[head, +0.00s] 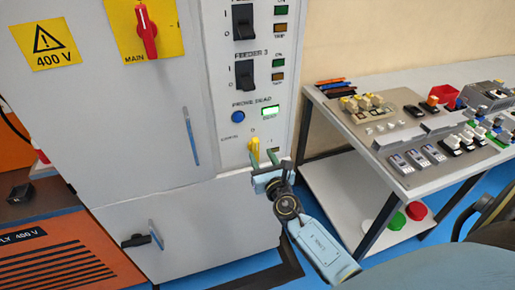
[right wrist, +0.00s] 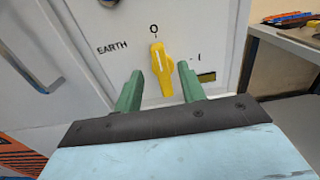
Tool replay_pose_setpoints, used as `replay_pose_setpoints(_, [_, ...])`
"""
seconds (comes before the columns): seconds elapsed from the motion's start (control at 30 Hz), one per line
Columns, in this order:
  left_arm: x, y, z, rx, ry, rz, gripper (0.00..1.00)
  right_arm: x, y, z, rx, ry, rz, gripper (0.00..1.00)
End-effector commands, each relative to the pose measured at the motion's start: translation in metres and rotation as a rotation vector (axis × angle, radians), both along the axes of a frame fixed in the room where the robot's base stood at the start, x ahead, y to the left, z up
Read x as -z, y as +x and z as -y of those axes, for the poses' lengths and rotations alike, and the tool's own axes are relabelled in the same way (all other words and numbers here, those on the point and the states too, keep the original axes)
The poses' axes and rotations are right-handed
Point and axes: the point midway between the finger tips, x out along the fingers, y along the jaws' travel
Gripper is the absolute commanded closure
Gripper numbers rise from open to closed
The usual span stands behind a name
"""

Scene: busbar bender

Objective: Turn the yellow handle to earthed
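The yellow handle (head: 254,149) sits low on the grey cabinet panel, under the "PROVE DEAD" row. In the right wrist view the yellow handle (right wrist: 161,70) stands nearly upright, its top at the "O" mark, with "EARTH" printed to its left and "I" to its right. My right gripper (head: 270,160) is in front of the panel at the handle. In the right wrist view its two green fingers (right wrist: 155,88) are apart, one on each side of the handle's lower part, with gaps visible. My left gripper is not in view.
Above are a red main switch (head: 146,30), black feeder switches (head: 244,74) and a blue button (head: 237,117). A blue door handle (head: 191,135) is at the left. A table (head: 345,125) with small devices stands at the right.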

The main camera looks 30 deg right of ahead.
Motion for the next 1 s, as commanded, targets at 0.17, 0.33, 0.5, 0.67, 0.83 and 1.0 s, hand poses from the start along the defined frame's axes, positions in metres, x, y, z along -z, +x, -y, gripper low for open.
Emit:
replay_pose_setpoints(0.17, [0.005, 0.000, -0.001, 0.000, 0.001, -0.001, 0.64, 0.001, 0.029, 0.007, 0.000, -0.002, 0.001, 0.60])
replay_pose_setpoints(0.33, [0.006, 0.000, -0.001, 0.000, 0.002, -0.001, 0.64, 0.001, 0.042, 0.010, 0.000, 0.000, 0.000, 0.60])
replay_pose_setpoints(0.5, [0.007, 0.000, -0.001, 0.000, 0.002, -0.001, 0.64, 0.001, 0.046, 0.011, -0.001, 0.000, -0.001, 0.60])
replay_pose_setpoints(0.67, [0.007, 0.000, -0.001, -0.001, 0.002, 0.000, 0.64, 0.000, 0.046, 0.011, -0.001, 0.000, -0.001, 0.60])
replay_pose_setpoints(0.83, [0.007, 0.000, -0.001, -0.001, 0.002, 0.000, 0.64, 0.000, 0.045, 0.011, -0.001, -0.001, -0.001, 0.80])
replay_pose_setpoints(1.0, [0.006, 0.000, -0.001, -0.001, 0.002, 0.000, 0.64, 0.001, 0.045, 0.011, -0.001, -0.001, -0.001, 1.00])
